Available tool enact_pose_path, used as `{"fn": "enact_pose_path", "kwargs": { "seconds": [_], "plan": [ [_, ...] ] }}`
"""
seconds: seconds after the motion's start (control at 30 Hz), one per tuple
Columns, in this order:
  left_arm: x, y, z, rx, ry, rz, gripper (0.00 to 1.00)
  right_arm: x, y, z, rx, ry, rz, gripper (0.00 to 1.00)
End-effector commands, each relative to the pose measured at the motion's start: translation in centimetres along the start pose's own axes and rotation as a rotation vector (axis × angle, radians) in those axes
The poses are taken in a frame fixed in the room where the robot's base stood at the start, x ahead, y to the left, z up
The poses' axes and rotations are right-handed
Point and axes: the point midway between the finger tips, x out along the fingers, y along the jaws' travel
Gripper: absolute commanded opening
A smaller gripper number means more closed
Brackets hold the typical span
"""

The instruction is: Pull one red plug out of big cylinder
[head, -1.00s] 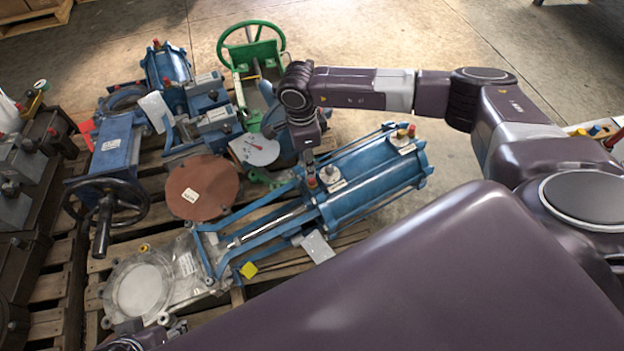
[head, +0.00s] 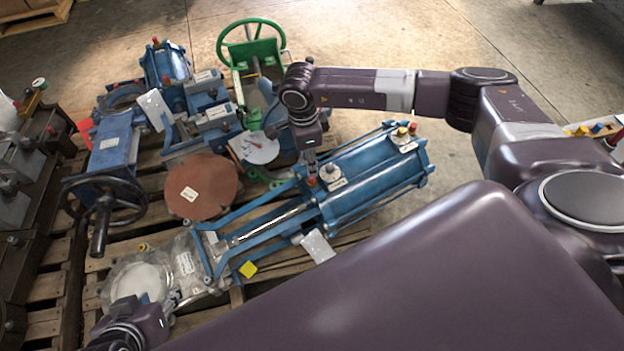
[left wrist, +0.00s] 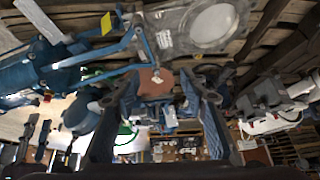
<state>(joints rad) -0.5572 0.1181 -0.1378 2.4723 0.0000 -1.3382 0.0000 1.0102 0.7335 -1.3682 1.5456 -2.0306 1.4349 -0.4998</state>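The big blue cylinder (head: 365,185) lies on the pallet at the centre of the head view, joined by a blue frame to a grey valve body. One red plug (head: 312,182) sits near its left end, and another red plug (head: 412,128) is at its right end beside a yellow one. My right gripper (head: 309,163) points down just above the left-end plug; its fingers are too small to tell whether they touch it. My left gripper (head: 155,302) is at the lower left over the grey valve. In the left wrist view its fingers (left wrist: 157,84) are spread and empty. The cylinder also shows there (left wrist: 25,75).
A brown disc (head: 202,187), a handwheel (head: 104,205), a green valve (head: 255,60) and more blue actuators crowd the pallet (head: 48,285). Dark equipment stands at the left edge. Open floor (head: 400,35) lies behind.

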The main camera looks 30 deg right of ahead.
Motion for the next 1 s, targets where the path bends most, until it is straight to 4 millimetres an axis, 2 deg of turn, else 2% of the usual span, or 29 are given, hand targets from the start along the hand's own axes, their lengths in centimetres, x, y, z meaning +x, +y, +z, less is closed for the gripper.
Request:
{"fn": "enact_pose_path", "kwargs": {
  "seconds": [0.47, 1.0],
  "plan": [
    [0.3, 0.8, -7.1, 0.006, 0.287, 0.015, 0.40, 1.8, 0.0, 0.0, -0.001, 0.000, 0.001, 0.33],
    [-2.0, 1.9, -14.7, 0.009, 0.625, 0.036, 0.40, 3.7, 0.0, 0.0, -0.001, 0.000, 0.000, 0.33]
  ]
}}
